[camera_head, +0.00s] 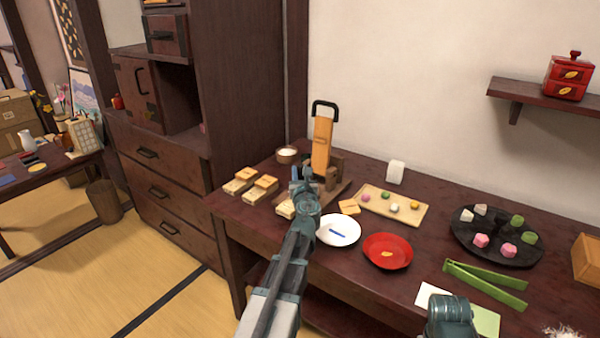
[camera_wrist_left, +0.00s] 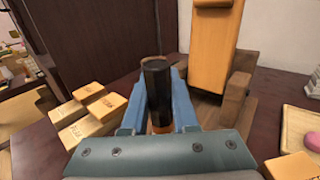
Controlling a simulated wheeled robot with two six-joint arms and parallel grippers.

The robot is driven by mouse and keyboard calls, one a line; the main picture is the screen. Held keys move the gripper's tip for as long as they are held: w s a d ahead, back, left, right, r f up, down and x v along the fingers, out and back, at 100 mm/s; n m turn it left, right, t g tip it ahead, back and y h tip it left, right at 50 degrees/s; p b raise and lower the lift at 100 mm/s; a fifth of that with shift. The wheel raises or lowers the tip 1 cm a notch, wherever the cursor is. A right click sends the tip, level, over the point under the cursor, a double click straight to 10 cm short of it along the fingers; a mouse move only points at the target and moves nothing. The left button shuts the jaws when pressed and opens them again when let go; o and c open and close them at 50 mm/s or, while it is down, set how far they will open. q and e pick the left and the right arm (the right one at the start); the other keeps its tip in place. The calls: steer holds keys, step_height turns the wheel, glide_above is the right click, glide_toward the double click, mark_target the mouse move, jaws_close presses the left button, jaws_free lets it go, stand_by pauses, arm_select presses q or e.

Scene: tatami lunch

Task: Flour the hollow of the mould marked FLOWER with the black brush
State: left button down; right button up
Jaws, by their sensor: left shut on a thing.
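My left gripper (camera_head: 303,180) is over the back left part of the dark table. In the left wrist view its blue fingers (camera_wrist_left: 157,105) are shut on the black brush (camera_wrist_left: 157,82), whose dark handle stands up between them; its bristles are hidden. Several pale wooden moulds with orange-tan blocks lie left of the gripper, one (camera_head: 240,181) farther left and one (camera_head: 261,188) nearer; they also show in the left wrist view (camera_wrist_left: 88,128). Their markings are too small to read, so I cannot tell which is FLOWER. A bowl of white powder (camera_head: 287,151) stands behind.
A wooden stand with a tall orange board (camera_head: 322,145) rises just behind the gripper. To the right are a sweets tray (camera_head: 380,207), a white plate (camera_head: 330,240), a red plate (camera_head: 388,262), a black tray (camera_head: 475,248) and green tongs (camera_head: 490,288).

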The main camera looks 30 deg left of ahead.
arm_select(q)
steer(key=shift+f+b, duration=1.1)
steer(key=shift+b, duration=0.05)
stand_by(0.4)
steer(key=shift+d+r, duration=0.1)
steer(key=shift+d, duration=0.1)
steer(key=shift+a, duration=0.4)
stand_by(0.4)
steer(key=shift+w+d, duration=0.15)
steer(key=shift+s, duration=0.35)
stand_by(0.5)
steer(key=shift+w+d, duration=0.2)
steer(key=shift+d, duration=0.05)
steer(key=shift+a, duration=0.4)
stand_by(0.5)
steer(key=shift+w+d, duration=0.2)
steer(key=shift+s, duration=0.4)
stand_by(0.4)
